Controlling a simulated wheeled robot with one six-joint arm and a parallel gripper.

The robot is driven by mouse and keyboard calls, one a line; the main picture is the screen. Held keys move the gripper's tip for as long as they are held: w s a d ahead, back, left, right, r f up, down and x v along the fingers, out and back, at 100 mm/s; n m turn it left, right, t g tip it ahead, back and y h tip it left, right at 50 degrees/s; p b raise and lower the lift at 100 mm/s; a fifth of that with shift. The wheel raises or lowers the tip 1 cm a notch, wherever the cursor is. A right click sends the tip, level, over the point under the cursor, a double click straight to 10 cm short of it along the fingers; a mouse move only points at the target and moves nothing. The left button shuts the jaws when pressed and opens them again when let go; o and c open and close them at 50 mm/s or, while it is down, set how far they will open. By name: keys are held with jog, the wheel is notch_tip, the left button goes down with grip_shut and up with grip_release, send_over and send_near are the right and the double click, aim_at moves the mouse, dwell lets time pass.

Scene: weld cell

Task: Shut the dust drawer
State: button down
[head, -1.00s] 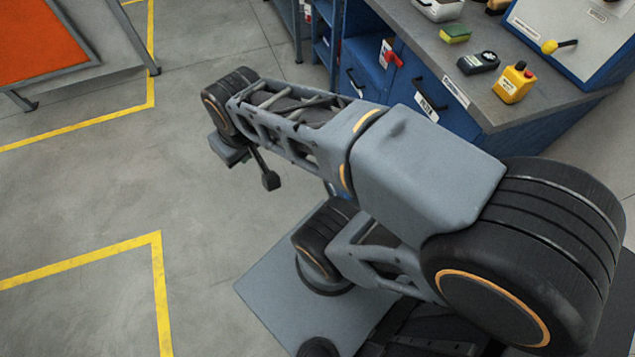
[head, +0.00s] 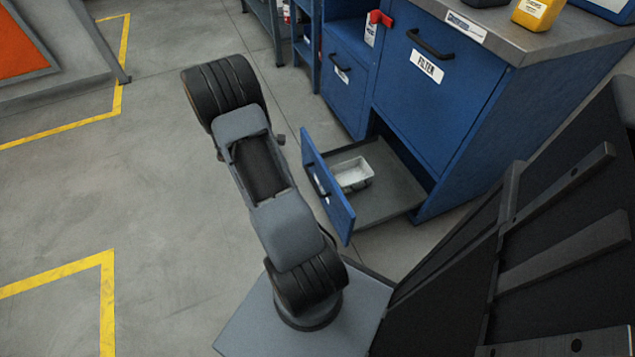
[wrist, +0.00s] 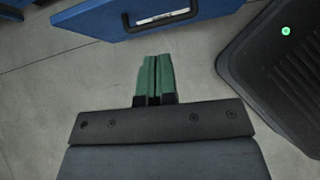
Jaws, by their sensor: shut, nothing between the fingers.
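The dust drawer (head: 329,187) is the low blue drawer of the cabinet. It stands pulled out in the head view, with a grey floor inside and a dark handle and label on its front. A small white tray (head: 353,174) sits in it. In the wrist view a blue front with a dark handle and pale label, apparently the same drawer (wrist: 112,17), crosses the top. My gripper (wrist: 155,60) has green fingers together and empty, pointing toward that front with floor showing between. In the head view I cannot make out the fingers.
The blue cabinet (head: 437,85) has a closed FILTER door and a red lever (head: 380,18). A yellow item (head: 538,12) stands on its worktop. Open grey floor (head: 180,200) with yellow lines lies to the left. An orange panel (head: 20,45) is at the far left.

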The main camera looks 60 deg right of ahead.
jog(key=b, duration=0.5)
send_near(324, 172)
notch_tip(324, 172, down, 5)
jog(key=d, duration=0.1)
jog(key=s+d, duration=0.1)
jog(key=d+b, duration=0.1)
jog(key=shift+s+f+n, duration=0.1)
jog(key=shift+s+n, duration=0.25)
jog(key=shift+n, duration=0.05)
jog(key=shift+s+d, duration=0.35)
jog(key=shift+d, duration=0.1)
